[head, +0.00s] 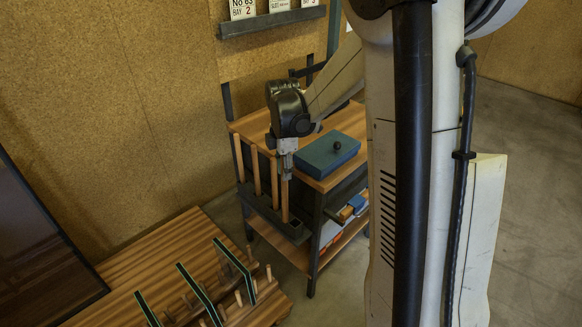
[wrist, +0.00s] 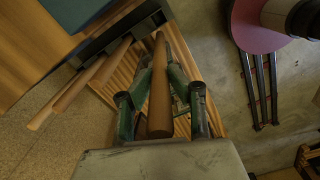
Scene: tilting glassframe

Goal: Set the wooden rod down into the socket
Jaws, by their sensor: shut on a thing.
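The wooden rod (head: 285,202) hangs near upright below my gripper (head: 287,174). My gripper is shut on it. In the wrist view the rod (wrist: 160,105) runs between the green fingers of my gripper (wrist: 160,78), its far end pointing at the dark rack (wrist: 119,33). In the head view the rod's lower end is at the near end of the dark rack (head: 299,235). The socket's opening is not clearly visible, and I cannot tell whether the rod's tip is inside it or just above it.
Several other rods (head: 256,170) stand in the rack along the bench side, close to my gripper. A blue box (head: 330,153) with a black knob sits on the wooden bench top. A slatted wooden stand (head: 180,245) is below left. Grey floor lies right of the bench.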

